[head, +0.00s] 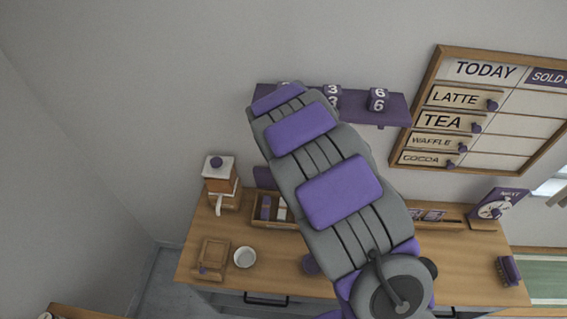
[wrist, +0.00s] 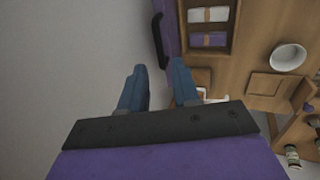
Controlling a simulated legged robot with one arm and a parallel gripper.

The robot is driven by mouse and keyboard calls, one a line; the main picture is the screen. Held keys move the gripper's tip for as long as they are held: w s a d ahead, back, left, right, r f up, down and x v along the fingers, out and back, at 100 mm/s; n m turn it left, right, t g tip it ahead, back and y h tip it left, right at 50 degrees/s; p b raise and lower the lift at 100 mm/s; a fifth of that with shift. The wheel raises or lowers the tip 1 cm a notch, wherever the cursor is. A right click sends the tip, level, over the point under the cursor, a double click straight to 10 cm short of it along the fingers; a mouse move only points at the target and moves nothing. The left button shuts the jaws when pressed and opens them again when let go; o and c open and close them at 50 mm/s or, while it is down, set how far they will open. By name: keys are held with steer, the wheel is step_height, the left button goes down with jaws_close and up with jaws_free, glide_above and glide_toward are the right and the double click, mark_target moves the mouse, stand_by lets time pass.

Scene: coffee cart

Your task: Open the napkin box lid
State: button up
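A small square wooden box (head: 212,255) with a dark knob at its lower edge sits at the left end of the counter; I take it for the napkin box. It also shows in the wrist view (wrist: 270,88), at the right. Its lid looks closed, but this is hard to tell. My gripper (wrist: 160,86) is open, with two blue fingers apart and nothing between them. It is apart from the box, which lies to the right of the fingers in the wrist view. In the head view my arm hides the gripper.
A white bowl (head: 245,257) stands right beside the box. A wooden caddy (head: 262,221) and a white-topped grinder (head: 221,187) stand behind. A purple shelf (head: 393,109) with number blocks hangs on the wall near my arm. A clock sign (head: 494,207) stands at right.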

steer(key=v, duration=0.7)
steer(key=shift+r+b, duration=0.2)
steer(key=shift+b, duration=0.2)
steer(key=shift+a, duration=0.15)
steer(key=shift+s, duration=0.1)
steer(key=s+d+f+m+g+b, duration=0.1)
steer(key=s+d+m+b, duration=0.3)
steer(key=s+d, duration=0.3)
steer(key=s+d+m+g+b, duration=0.2)
steer(key=s+d+m+b, duration=0.3)
steer(key=s, duration=0.4)
steer(key=s+d+f+m+g+b, duration=0.1)
steer(key=s+d+f+m+b, duration=0.1)
steer(key=s, duration=1)
steer(key=s+d+f+m+g+b, duration=0.1)
steer(key=s+f+m+b, duration=0.3)
steer(key=s, duration=0.9)
steer(key=shift+d+f+m+g+b, duration=0.35)
steer(key=shift+m+g+b, duration=0.35)
steer(key=shift+m+b, duration=0.4)
